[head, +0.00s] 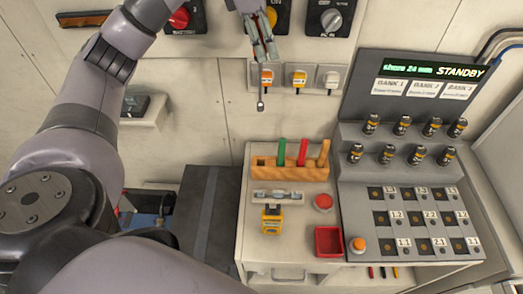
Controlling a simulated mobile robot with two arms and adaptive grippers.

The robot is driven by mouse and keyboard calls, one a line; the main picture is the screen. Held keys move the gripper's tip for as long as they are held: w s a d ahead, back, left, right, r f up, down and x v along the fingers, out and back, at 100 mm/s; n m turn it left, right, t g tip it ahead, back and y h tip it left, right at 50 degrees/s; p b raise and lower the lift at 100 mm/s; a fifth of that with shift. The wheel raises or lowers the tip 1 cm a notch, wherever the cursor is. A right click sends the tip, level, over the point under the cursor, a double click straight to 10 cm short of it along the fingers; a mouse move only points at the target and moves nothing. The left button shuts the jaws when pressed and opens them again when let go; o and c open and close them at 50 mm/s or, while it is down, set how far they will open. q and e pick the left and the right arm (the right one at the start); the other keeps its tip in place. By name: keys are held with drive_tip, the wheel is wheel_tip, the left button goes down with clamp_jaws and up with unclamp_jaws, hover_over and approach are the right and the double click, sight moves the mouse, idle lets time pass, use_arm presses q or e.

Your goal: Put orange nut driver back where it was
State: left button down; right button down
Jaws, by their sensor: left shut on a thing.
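My left gripper (264,50) is high in front of the back wall, pointing down. It is shut on the orange nut driver (266,77), which hangs below the fingertips with its thin metal shaft and socket end downward. Most of its handle is hidden by the fingers. Below it on the bench stands a wooden rack (290,171) holding a green handle (281,152), a red handle (303,152) and an orange-tan handle (324,152). The left end of the rack shows no handle. The nut driver is above the rack and apart from it. My right gripper is out of view.
Wall outlets (299,78) and rotary switches (331,19) are behind the gripper. On the bench are a yellow device (272,219), a red tray (328,241) and a red button (323,202). A panel (425,72) with several battery-like cylinders stands to the right.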

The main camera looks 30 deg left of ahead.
use_arm(q)
drive_tip(key=shift+w+a+f+b, duration=0.15)
drive_tip(key=shift+w+f+b, duration=0.15)
drive_tip(key=shift+f+b, duration=0.35)
drive_tip(key=shift+f, duration=0.4)
wheel_tip(320, 180, down, 28)
drive_tip(key=b, duration=0.3)
drive_tip(key=shift+s+d+b, duration=0.2)
drive_tip(key=shift+s+b, duration=0.15)
drive_tip(key=shift+b, duration=0.05)
